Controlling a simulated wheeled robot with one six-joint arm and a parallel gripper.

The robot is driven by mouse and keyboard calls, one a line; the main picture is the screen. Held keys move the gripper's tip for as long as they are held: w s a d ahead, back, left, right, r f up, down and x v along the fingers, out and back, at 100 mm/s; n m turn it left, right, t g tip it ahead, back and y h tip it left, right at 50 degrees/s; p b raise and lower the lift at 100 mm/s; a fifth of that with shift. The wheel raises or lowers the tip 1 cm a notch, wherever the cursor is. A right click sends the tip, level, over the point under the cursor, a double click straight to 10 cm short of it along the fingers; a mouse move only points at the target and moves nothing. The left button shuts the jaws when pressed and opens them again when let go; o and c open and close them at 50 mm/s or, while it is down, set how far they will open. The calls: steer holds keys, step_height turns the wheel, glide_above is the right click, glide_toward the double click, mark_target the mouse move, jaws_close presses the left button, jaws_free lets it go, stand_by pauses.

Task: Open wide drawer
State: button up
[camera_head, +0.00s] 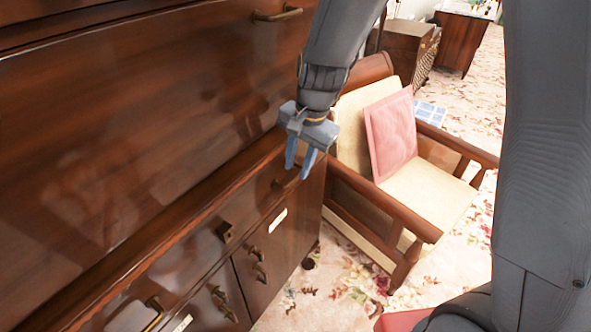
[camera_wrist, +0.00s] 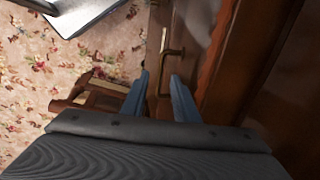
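The wide drawer (camera_head: 190,258) is a dark brown wooden front below the ledge of a cabinet in the head view, and it looks flush with the cabinet. It has a brass handle (camera_head: 153,314) at its near end and a brass lock plate (camera_head: 224,232) in the middle. My gripper (camera_head: 300,168) is open at the far end, its blue fingers pointing down beside the drawer front and partly hiding the far handle. Contact cannot be told.
Lower cupboard doors (camera_head: 262,262) with brass pulls sit under the drawer. A wooden armchair (camera_head: 400,215) with a pink cushion (camera_head: 390,133) stands close to the cabinet's far end. Flowered carpet (camera_head: 335,290) shows between them. A larger wooden panel (camera_head: 130,130) rises above the ledge.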

steer(key=shift+w+a+f, duration=0.1)
steer(key=shift+a+f, duration=0.05)
steer(key=shift+f, duration=0.6)
steer(key=shift+w+a+f, duration=0.1)
steer(key=shift+f, duration=0.6)
jaws_close()
stand_by(0.4)
